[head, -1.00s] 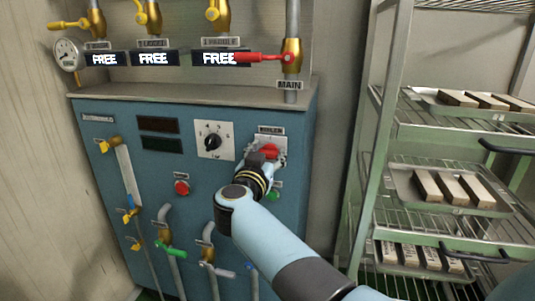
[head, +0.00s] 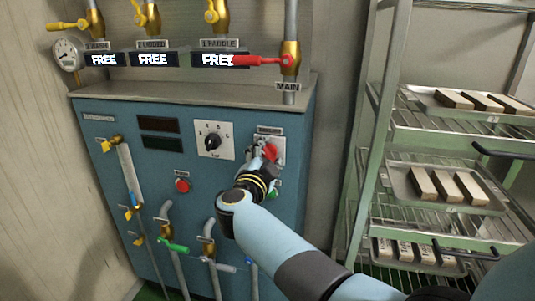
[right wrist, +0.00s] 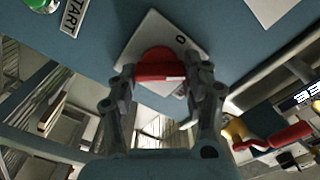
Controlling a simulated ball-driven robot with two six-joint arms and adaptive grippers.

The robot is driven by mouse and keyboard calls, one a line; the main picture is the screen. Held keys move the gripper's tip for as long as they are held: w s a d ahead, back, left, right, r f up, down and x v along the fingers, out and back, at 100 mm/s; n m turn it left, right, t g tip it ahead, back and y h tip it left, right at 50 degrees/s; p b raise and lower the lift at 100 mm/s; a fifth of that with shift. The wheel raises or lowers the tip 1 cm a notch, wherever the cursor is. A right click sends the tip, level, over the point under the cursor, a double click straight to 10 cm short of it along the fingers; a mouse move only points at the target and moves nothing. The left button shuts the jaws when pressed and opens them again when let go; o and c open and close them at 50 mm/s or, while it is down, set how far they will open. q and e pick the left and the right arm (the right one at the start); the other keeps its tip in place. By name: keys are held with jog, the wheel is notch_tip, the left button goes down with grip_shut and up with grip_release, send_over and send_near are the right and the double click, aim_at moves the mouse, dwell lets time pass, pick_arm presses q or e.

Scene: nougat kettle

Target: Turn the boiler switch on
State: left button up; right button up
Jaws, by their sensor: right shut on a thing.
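The boiler switch is a red knob (head: 271,152) on a pale square plate at the upper right of the blue cabinet (head: 105,150). In the right wrist view the red knob (right wrist: 158,69) sits on its white plate (right wrist: 150,33), which bears a 0 mark. My right gripper (head: 262,158) is at the knob, and its wrist partly hides the plate. In the wrist view the two fingers of my right gripper (right wrist: 160,82) close on opposite sides of the knob. My left gripper is not in view.
A dial (head: 213,142) and a red button (head: 182,185) are left of the switch. A red MAIN lever (head: 255,61) is above. A green button (right wrist: 38,4) is near the START label. A wire rack (head: 372,130) with trays of bars stands right.

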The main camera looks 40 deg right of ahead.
jog(key=m, duration=0.3)
jog(key=shift+f+m, duration=0.2)
jog(key=shift+m, duration=0.2)
jog(key=shift+s+f+m+b, duration=0.1)
jog(key=shift+m+b, duration=0.6)
jog(key=shift+m, duration=1.2)
jog(key=o, duration=1.2)
jog(key=shift+c, duration=0.2)
jog(key=shift+r, duration=0.2)
